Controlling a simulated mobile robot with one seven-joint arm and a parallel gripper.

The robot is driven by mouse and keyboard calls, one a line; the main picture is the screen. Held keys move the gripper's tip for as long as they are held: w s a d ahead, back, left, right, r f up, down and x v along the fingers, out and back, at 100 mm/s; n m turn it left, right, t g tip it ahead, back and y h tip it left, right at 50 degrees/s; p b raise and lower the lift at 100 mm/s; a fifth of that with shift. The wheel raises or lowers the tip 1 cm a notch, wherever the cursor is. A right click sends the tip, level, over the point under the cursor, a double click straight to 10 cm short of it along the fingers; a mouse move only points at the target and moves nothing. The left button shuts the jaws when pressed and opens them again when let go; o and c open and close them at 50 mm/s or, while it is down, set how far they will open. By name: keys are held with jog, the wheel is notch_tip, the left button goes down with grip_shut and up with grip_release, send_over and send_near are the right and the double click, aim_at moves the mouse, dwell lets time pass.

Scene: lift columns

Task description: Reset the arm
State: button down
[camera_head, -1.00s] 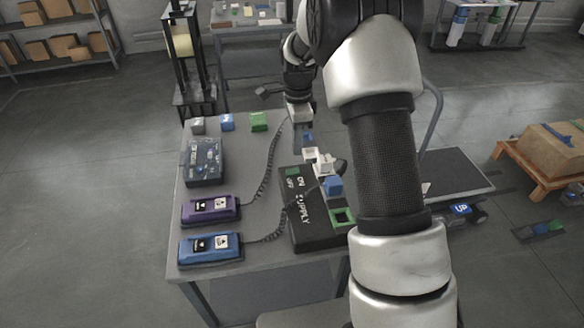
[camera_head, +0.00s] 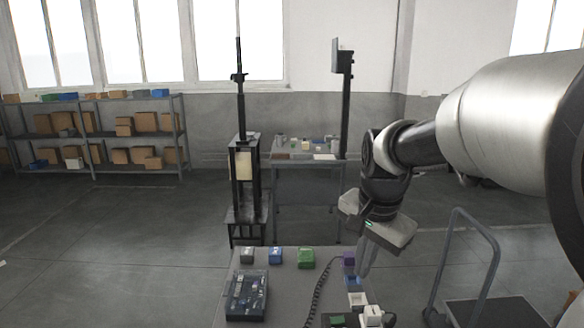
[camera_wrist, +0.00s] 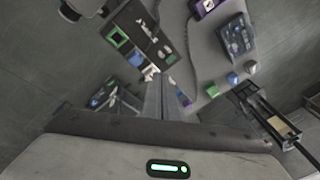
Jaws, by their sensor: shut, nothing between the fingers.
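My arm reaches in from the right in the head view. My gripper (camera_head: 364,268) hangs above the right side of the grey table (camera_head: 291,290), with its fingers together and nothing between them. The closed fingers also show at the middle of the wrist view (camera_wrist: 166,88), apart from the tabletop below. The black supply box (camera_wrist: 143,34) with green and white parts is seen there. In the head view only its far part shows at the bottom edge.
A dark case (camera_head: 246,296) and grey, blue (camera_head: 275,255) and green (camera_head: 306,258) blocks are on the table. A black lift column (camera_head: 243,170) and a second table (camera_head: 300,175) stand behind. A cart with a curved handle (camera_head: 492,262) is at the right.

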jog(key=s+r+n+t+p, duration=0.1)
jog(key=s+r+n, duration=0.2)
jog(key=s, duration=0.6)
jog(key=s+r+n+t+p, duration=0.2)
jog(key=s+r+n, duration=0.1)
jog(key=s+n, duration=0.3)
jog(key=s, duration=0.2)
jog(key=shift+s+r, duration=0.15)
jog(key=shift+s, duration=0.25)
jog(key=shift+w, duration=0.15)
jog(key=w+f+g, duration=0.1)
jog(key=w+f, duration=0.2)
jog(key=w, duration=0.5)
jog(key=w+f, duration=0.3)
jog(key=w, duration=0.5)
jog(key=w+a+f+g, duration=0.1)
jog(key=w+f, duration=1)
jog(key=f, duration=0.2)
jog(key=shift+f+h, duration=0.3)
jog(key=shift+a, duration=0.1)
